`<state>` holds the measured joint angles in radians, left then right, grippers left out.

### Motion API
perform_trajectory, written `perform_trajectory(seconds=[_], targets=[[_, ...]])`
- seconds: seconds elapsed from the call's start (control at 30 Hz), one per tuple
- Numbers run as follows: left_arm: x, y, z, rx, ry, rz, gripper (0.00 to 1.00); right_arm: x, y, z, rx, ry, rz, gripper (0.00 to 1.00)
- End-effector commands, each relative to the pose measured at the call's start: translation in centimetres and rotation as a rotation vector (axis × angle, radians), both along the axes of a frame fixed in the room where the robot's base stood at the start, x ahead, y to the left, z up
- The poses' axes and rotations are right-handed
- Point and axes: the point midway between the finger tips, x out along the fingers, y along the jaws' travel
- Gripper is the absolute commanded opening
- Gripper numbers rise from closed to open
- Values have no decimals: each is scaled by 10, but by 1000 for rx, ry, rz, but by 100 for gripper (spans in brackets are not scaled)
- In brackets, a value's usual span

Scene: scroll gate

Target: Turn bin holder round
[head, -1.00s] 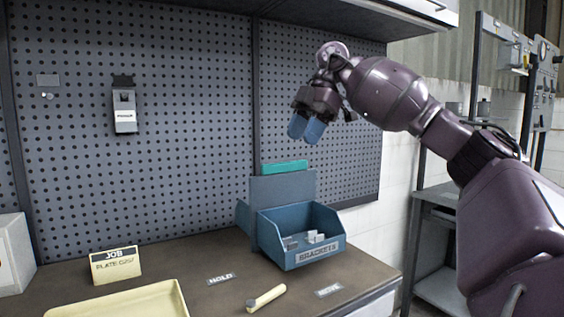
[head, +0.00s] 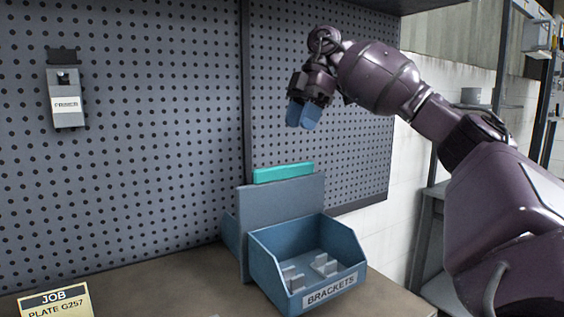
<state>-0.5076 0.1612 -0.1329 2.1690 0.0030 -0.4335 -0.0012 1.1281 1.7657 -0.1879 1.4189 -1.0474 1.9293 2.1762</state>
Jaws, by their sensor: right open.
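The bin holder (head: 284,203) stands on the bench by the pegboard, an upright grey panel with a teal strip (head: 284,172) along its top. A blue bin labelled BRACKETS (head: 265,268) is on its near side, with several small grey brackets (head: 322,265) inside. Part of another blue bin (head: 231,236) shows behind the panel at the left; its contents are hidden. My right gripper (head: 303,115) is above the holder, apart from it, with blue fingertips pointing down, open and empty. My left gripper is not in view.
The pegboard (head: 130,160) stands behind the bench. A small labelled device (head: 66,102) hangs on it at the left. A yellow JOB card (head: 56,302) stands at the lower left. A shelf edge hangs above.

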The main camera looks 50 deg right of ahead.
Motion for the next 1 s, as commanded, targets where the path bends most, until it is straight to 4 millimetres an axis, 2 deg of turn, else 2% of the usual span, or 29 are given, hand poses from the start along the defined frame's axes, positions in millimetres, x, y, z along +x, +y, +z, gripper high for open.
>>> perform_trajectory(seconds=[0.27,0.47,0.77,1.0], targets=[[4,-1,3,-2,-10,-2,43,0,2,-4,-1,0,-1,45],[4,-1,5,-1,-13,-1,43,1,7,-18,-2,2,-1,45],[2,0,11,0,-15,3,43,4,19,-47,-1,0,0,45],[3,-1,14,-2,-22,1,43,9,31,-78,0,1,0,45]])
